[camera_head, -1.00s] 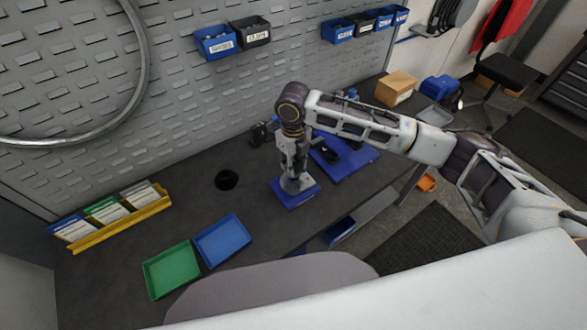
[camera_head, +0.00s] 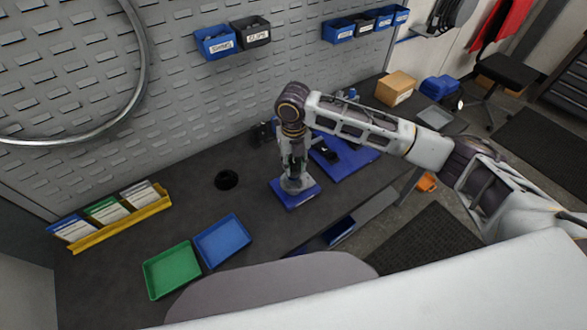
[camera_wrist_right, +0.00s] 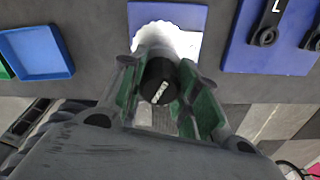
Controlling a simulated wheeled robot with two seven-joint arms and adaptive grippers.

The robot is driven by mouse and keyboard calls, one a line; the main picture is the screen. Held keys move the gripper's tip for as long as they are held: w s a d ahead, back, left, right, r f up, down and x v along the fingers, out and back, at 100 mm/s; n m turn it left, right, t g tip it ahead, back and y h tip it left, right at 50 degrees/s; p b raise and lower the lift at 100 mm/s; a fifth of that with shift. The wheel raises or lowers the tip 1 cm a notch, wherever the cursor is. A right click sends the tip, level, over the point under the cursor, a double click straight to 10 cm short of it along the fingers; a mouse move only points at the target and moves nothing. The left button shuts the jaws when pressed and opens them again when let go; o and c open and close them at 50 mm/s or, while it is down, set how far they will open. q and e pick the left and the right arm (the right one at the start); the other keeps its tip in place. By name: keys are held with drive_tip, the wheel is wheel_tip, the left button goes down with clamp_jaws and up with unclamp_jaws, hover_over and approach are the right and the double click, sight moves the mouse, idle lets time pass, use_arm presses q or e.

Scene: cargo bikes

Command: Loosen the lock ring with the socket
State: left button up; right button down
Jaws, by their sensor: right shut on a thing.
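My right gripper (camera_head: 295,168) points down over a blue base plate (camera_head: 290,198) on the dark bench. In the right wrist view the gripper (camera_wrist_right: 163,95) has its green-padded fingers on both sides of a black round socket tool (camera_wrist_right: 152,92) with a light slot in its top, and is shut on it. Below the tool sits a silver toothed round part (camera_wrist_right: 186,42), on the blue plate (camera_wrist_right: 197,12). The tool and fingers hide much of that part. The lock ring cannot be told apart, and whether the socket is seated on it is hidden. My left gripper is not in view.
A blue tool mat (camera_head: 352,165) with black tools lies right of the plate. A green tray (camera_head: 172,270) and a blue tray (camera_head: 222,240) stand at the front left. The pegboard (camera_head: 190,90) rises behind.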

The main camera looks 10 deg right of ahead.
drive_tip(key=shift+m, duration=1)
drive_tip(key=shift+m, duration=0.8)
drive_tip(key=shift+f, duration=0.9)
idle(1.3)
drive_tip(key=c, duration=1.7)
unclamp_jaws()
clamp_jaws()
drive_tip(key=shift+s+f, duration=0.1)
